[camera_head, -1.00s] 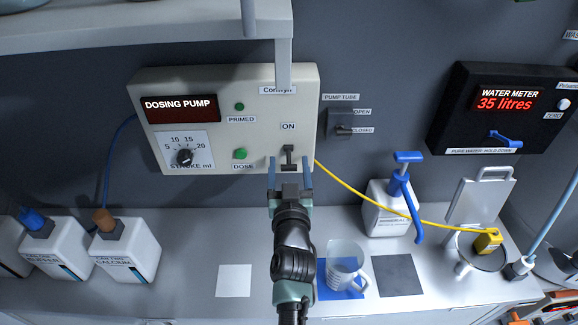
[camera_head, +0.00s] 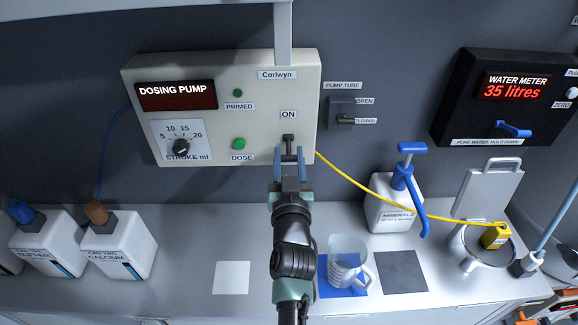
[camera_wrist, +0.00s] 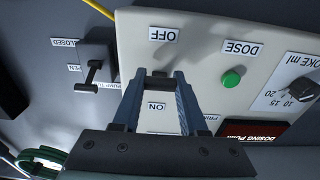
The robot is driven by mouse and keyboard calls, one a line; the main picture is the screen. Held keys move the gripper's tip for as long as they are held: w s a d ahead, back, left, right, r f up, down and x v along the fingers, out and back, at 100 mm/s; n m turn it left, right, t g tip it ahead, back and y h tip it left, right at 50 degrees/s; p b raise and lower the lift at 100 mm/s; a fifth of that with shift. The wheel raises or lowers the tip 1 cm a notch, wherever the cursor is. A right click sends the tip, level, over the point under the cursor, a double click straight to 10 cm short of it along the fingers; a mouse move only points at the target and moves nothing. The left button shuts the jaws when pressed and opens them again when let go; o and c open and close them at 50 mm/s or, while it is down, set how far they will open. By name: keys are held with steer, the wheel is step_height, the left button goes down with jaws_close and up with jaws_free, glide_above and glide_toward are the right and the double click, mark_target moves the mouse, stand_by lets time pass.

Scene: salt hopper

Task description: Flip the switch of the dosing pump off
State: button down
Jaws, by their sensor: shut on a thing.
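The dosing pump (camera_head: 225,115) is a cream wall box with a dark red display, a stroke knob, a green DOSE button and a PRIMED lamp. Its dark switch (camera_head: 288,139) sits at the lower right, below an ON label (camera_head: 288,114). My gripper (camera_head: 290,153) reaches up to it from below, its blue fingers shut on the switch lever. In the wrist view, which is upside down, the lever (camera_wrist: 160,80) is between the fingertips (camera_wrist: 160,76). The OFF label (camera_wrist: 166,34) and ON label (camera_wrist: 156,105) lie on either side. The fingers partly hide the switch.
A pump tube valve (camera_head: 345,115) is right of the pump, with a yellow cable (camera_head: 370,190) running below. A shelf post (camera_head: 282,35) hangs above.

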steer(key=b, duration=0.2)
steer(key=shift+f+t+b, duration=0.3)
steer(key=shift+f, duration=0.05)
steer(key=shift+r, duration=0.2)
steer(key=shift+c, duration=2.2)
jaws_free()
steer(key=s+f+b, duration=0.1)
steer(key=s, duration=1.1)
steer(key=shift+s+f+b, duration=0.35)
